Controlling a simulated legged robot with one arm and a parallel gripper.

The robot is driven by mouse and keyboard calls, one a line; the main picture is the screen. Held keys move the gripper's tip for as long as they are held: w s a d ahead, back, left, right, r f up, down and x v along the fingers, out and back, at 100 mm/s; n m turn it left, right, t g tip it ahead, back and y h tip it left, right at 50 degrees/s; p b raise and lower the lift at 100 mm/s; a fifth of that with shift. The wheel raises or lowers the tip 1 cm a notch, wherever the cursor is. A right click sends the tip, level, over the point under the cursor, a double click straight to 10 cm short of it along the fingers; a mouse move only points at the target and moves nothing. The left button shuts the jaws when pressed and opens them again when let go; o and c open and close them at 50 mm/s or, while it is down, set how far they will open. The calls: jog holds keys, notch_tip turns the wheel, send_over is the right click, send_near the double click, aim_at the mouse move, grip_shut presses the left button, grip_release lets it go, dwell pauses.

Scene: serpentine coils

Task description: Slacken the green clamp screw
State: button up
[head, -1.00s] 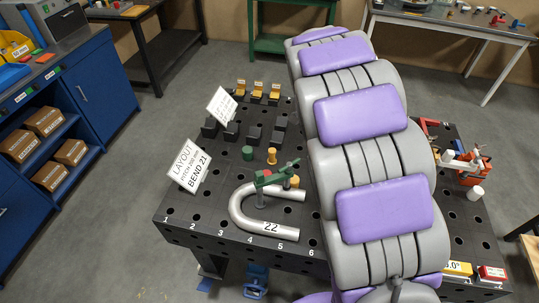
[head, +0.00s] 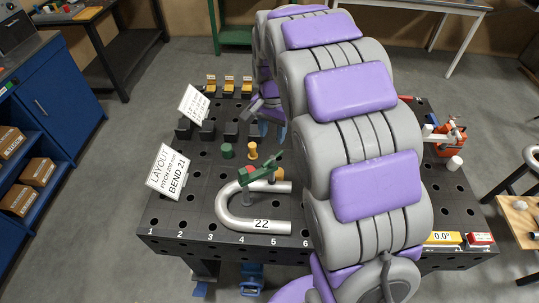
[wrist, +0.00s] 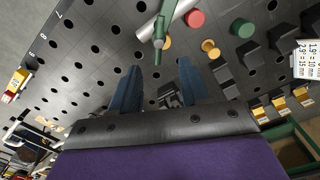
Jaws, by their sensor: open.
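The green clamp (head: 262,172) sits over the silver U-shaped tube (head: 225,205) tagged 22, on the black perforated table. In the wrist view the green clamp (wrist: 159,32) is at the top centre, crossing the tube (wrist: 178,12). A round red piece (wrist: 194,18) shows beside it; I cannot tell whether it is the screw's head. My gripper (wrist: 158,65) is open and empty, its two blue fingers spread above the table, apart from the clamp. In the head view my gripper is behind the clamp, largely hidden by my arm.
A green cylinder (head: 227,151) and an orange peg (head: 253,151) stand behind the clamp. Black blocks (head: 207,131), orange-yellow pieces (head: 229,84) and a layout sign (head: 168,172) are farther back and left. An orange tool (head: 450,138) stands at right. The table's front left is clear.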

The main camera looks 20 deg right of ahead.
send_over(272, 157)
jog(key=d, duration=0.1)
notch_tip(272, 157, down, 5)
jog(key=shift+d+f+b, duration=0.1)
jog(key=shift+f+b, duration=0.1)
jog(key=shift+b, duration=0.25)
jog(key=f, duration=0.1)
jog(key=a+f, duration=0.1)
jog(key=f, duration=0.1)
jog(key=shift+a+f, duration=0.2)
jog(key=shift+a, duration=0.1)
jog(key=shift+a+f+b, duration=0.2)
jog(key=shift+f+b, duration=0.1)
jog(key=shift+f, duration=0.15)
jog(key=shift+d, duration=0.75)
jog(key=shift+c, duration=0.4)
jog(key=shift+d, duration=0.1)
jog(key=shift+c, duration=0.8)
jog(key=shift+a, duration=0.5)
jog(key=c, duration=0.4)
jog(key=shift+d, duration=0.1)
grip_shut()
